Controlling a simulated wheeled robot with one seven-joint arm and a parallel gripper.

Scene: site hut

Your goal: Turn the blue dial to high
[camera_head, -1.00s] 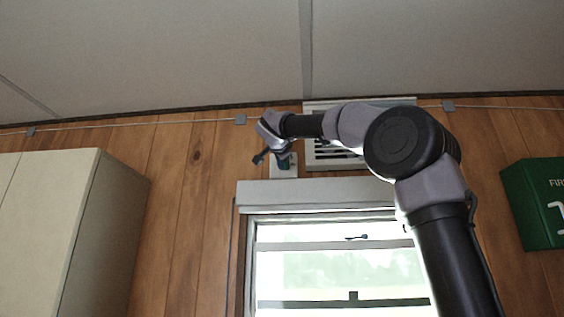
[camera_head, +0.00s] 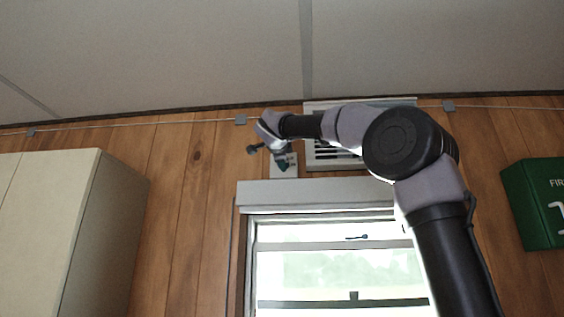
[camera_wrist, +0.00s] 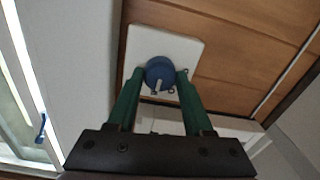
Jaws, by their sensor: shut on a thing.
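The blue dial (camera_wrist: 159,72) sits on a white square plate (camera_wrist: 188,50) on the wood wall. In the wrist view a pale pointer mark on the dial points down and slightly left, toward my gripper's base. Small dark marks lie on the plate beside the dial, too small to read. My gripper (camera_wrist: 158,76) has its two green fingers shut on the dial, one on each side. In the head view the plate (camera_head: 291,160) shows above the window's left part, and my gripper (camera_head: 283,160) is in front of it, hiding most of the dial.
A white louvred vent (camera_head: 322,154) is right of the plate, close behind my arm. The window's top box (camera_head: 315,193) lies just below. A cream cabinet (camera_head: 60,230) stands at left and a green first-aid box (camera_head: 530,205) hangs at right. A cable (camera_head: 180,124) runs along the wall top.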

